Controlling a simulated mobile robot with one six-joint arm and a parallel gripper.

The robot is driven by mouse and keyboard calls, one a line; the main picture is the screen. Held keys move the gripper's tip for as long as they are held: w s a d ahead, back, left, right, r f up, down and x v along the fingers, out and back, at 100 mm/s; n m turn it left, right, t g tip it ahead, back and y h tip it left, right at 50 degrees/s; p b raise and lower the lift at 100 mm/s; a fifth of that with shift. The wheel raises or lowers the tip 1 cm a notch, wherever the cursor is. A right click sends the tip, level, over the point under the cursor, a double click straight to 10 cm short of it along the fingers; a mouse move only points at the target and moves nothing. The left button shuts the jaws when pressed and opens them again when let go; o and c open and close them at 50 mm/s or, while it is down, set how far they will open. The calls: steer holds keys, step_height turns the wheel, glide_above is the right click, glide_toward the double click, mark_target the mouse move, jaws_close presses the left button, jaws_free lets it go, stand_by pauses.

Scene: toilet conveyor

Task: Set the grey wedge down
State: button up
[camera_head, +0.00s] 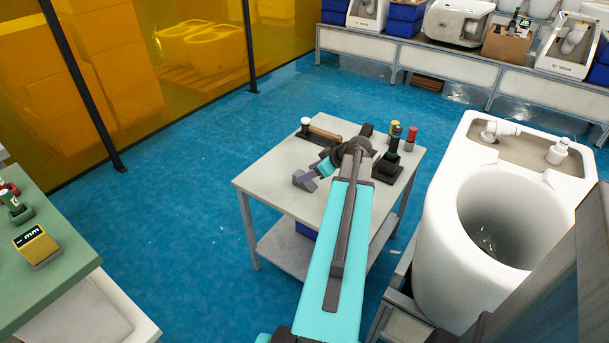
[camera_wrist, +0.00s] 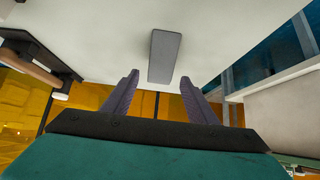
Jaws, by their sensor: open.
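The grey wedge (camera_wrist: 165,56) rests on the pale table top (camera_wrist: 225,40) in the wrist view, showing as a plain grey block. My gripper (camera_wrist: 159,77) is open, with a purple-grey finger on either side of the wedge's near end. A clear gap shows between each finger and the wedge. In the head view my gripper (camera_head: 304,181) is low over the left part of the small white table (camera_head: 262,181).
A wooden-handled tool in a dark holder (camera_head: 318,133) stands at the table's back. Dark holders with bottles (camera_head: 392,152) stand at its right. A white toilet (camera_head: 445,230) is to the right, and a green bench (camera_head: 60,262) is at the left. The table's front left is clear.

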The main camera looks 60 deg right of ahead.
steer(key=v, duration=0.8)
steer(key=shift+w, duration=0.1)
stand_by(0.4)
